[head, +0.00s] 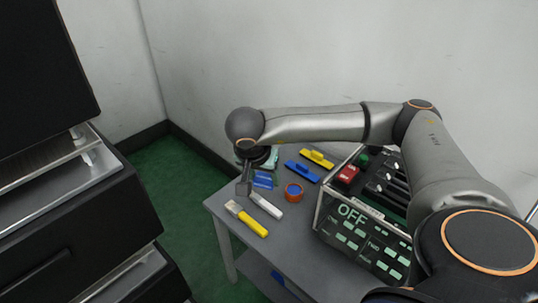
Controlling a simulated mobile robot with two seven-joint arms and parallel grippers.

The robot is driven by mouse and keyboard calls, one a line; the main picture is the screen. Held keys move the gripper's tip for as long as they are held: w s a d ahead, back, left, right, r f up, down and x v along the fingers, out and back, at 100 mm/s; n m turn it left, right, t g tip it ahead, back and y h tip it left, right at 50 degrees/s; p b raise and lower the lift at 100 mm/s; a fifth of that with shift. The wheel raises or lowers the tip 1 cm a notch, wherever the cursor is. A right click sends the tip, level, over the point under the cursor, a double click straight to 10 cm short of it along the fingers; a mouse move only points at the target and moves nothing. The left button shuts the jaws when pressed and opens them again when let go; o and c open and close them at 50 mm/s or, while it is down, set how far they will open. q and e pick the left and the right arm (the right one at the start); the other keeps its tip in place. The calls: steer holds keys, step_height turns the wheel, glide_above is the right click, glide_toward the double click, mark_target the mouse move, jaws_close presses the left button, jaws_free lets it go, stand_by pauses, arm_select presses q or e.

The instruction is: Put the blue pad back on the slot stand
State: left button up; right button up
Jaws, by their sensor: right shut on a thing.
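My right gripper (244,189) points down over the left part of the grey table. It is shut, and a flat blue pad (263,180) shows right beside its fingers. The pad appears to be what it holds, but the contact is hard to make out. A pale teal thing (271,158) stands just behind, partly hidden by my wrist; I cannot tell whether it is the slot stand. Another blue piece with a raised grip (302,171) lies apart to the right. My left gripper is not in view.
On the table (291,236) are a yellow-handled brush (250,220), a white-handled tool (267,206), an orange-and-blue ring (294,191) and a yellow piece (317,158). The wall is close behind. The table's front middle is clear.

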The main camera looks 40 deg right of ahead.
steer(key=shift+w+d+f, duration=0.1)
steer(key=shift+d+f, duration=0.15)
steer(key=shift+m, duration=0.3)
steer(key=w+d+f+b, duration=0.5)
steer(key=w+d+f, duration=0.4)
steer(key=shift+w+d+f, duration=0.25)
steer(key=shift+d, duration=0.1)
step_height(320, 180, down, 4)
steer(key=shift+w+d+r+b, duration=0.15)
steer(key=shift+r+b, duration=0.1)
steer(key=shift+b, duration=0.7)
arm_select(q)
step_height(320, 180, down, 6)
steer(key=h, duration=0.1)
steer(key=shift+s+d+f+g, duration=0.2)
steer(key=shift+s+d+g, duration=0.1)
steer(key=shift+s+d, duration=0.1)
arm_select(e)
steer(key=shift+r, duration=0.1)
steer(key=o, duration=1.2)
